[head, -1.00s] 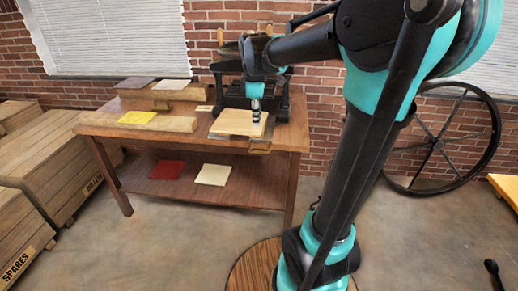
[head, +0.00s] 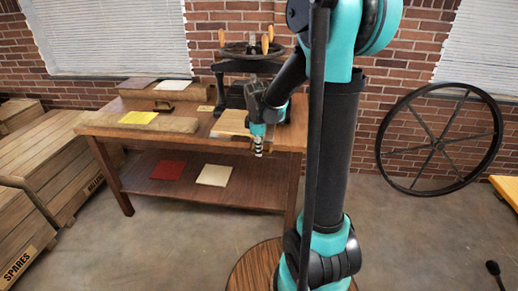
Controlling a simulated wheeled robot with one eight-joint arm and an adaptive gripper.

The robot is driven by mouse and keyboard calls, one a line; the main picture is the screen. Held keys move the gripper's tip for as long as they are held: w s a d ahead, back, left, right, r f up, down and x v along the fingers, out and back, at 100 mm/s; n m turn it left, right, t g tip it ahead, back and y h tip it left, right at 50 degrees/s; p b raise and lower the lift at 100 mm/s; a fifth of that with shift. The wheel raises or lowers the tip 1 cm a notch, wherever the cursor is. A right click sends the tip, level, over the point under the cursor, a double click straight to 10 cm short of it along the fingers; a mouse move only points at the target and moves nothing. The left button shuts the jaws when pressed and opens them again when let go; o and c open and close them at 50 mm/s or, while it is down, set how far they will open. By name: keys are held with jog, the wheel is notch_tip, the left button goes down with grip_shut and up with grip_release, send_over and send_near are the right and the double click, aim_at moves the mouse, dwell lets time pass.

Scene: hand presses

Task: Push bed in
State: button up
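The hand press (head: 232,68), black with a wheel and wooden grips on top, stands on the right part of the wooden table. Its pale bed (head: 231,121) sticks out of the press toward the table's front edge. My gripper (head: 258,153) points down just in front of the bed's right front corner, around the table's front edge. I cannot tell whether it touches the bed. Its fingers look narrow and close together, too small to tell open from shut. My wrist and gripper hide the bed's right end and its brass handle.
Crates (head: 45,180) stand at left. A large spoked wheel (head: 437,146) leans on the brick wall.

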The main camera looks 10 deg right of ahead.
jog(key=shift+c, duration=0.6)
grip_shut()
jog(key=w+d, duration=0.2)
jog(key=w, duration=0.6)
jog(key=w+d, duration=0.3)
jog(key=w, duration=0.6)
jog(key=w+d, duration=0.3)
jog(key=w, duration=0.6)
jog(key=shift+d, duration=0.25)
jog(key=shift+w, duration=0.1)
jog(key=shift+o, duration=0.6)
grip_release()
